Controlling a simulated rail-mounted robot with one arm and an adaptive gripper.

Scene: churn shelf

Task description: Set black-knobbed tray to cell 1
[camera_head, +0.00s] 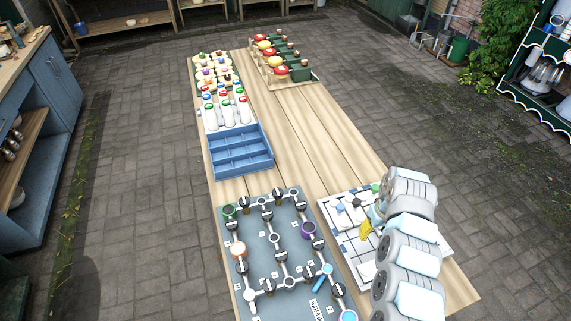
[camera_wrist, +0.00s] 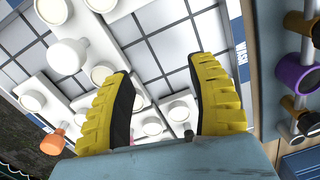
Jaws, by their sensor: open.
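The white board with dark grid lines (camera_head: 343,245) lies at the right front of the table, and it fills much of the wrist view (camera_wrist: 165,45). Small white pieces with knobs stand on it. A dark knob (camera_head: 356,202) shows near its back, beside a blue knob (camera_head: 340,207) and a green one (camera_head: 376,188). My gripper (camera_head: 365,229) is over the board, in front of these knobs. In the wrist view its yellow fingers (camera_wrist: 158,75) are apart with nothing held between them. My arm hides the board's right part. Cell labels cannot be read.
A grey-blue panel (camera_head: 268,263) with pipes, valves and coloured rings stands left of the board. Behind it are a blue compartment box (camera_head: 240,155), several white bottles (camera_head: 228,113) and a rack with red and yellow tops (camera_head: 300,77). The table's middle (camera_head: 310,140) is clear.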

